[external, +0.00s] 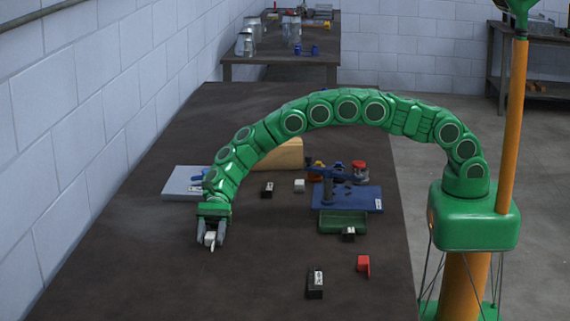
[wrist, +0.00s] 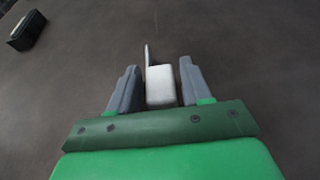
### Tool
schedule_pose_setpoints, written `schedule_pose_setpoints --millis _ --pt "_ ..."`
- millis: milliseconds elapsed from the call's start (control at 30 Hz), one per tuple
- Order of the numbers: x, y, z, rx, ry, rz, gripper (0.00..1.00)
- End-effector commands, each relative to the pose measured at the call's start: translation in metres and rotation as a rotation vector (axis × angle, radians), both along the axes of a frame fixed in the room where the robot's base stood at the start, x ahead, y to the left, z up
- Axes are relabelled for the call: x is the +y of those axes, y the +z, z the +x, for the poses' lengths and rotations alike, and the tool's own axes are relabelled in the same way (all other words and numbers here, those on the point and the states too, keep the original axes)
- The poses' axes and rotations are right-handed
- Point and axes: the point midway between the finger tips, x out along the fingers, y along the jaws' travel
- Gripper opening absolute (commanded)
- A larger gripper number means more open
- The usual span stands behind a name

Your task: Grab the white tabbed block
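The white tabbed block (external: 210,238) is at the end of my arm in the external view, low over or on the dark table. In the wrist view the white tabbed block (wrist: 161,86) lies between my two grey fingers, with its thin tab pointing up along its left side. My gripper (wrist: 160,80) appears open around it, with a narrow gap on each side. In the external view my gripper (external: 211,240) points down, and its fingers partly hide the block.
Black labelled blocks stand at the front (external: 315,283) and farther back (external: 267,189). A red piece (external: 363,265), a small white block (external: 299,186), a blue fixture (external: 350,197), a green tray (external: 342,223) and a grey plate (external: 182,184) share the table. The front left is clear.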

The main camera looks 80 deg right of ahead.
Motion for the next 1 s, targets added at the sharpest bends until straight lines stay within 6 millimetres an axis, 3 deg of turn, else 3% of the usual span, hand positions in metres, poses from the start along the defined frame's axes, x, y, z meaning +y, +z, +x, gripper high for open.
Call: schedule_pose_setpoints --millis 33,267,567,833,1000 --pt "0.0 0.0 0.0 0.0 0.0 0.0 0.4" --pt "0.0 0.0 0.0 0.0 0.0 0.0 0.05" --pt "0.0 0.003 0.0 -0.001 0.0 0.0 0.05" --pt "0.0 0.034 0.001 -0.004 0.0 0.001 0.05" --pt "-0.005 0.047 -0.011 -0.001 -0.001 0.0 0.05"
